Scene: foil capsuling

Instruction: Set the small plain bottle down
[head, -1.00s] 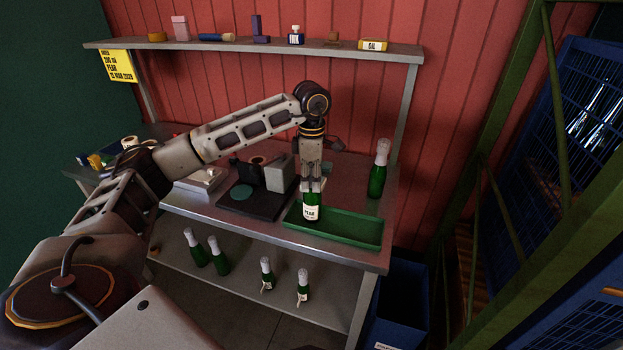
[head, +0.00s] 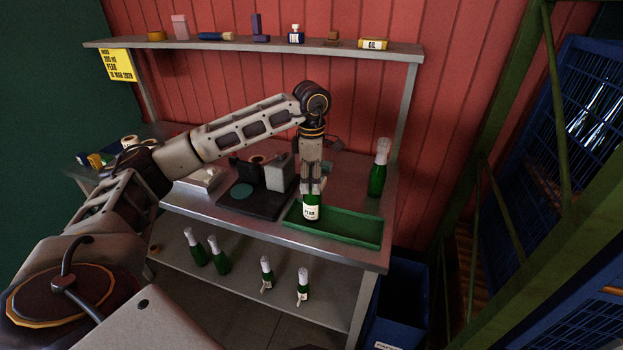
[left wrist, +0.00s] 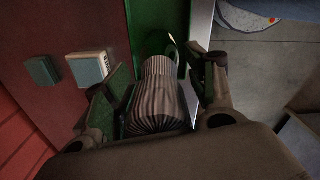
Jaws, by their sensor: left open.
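The small bottle (head: 311,208) is green with a white label and stands upright at the left end of the green tray (head: 350,233) on the bench. My left gripper (head: 313,187) is right above it, pointing down, its open fingers on either side of the bottle's top. In the left wrist view the bottle's ribbed silvery cap (left wrist: 157,95) sits between the spread fingers of the left gripper (left wrist: 160,105). The bottle's neck is hidden by the fingers in the head view. My right gripper is not in view.
A taller foil-topped green bottle (head: 378,172) stands behind the tray at the right. A dark device with a grey block (head: 279,174) is left of the tray. Several bottles (head: 219,256) stand on the lower shelf. The tray's right part is empty.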

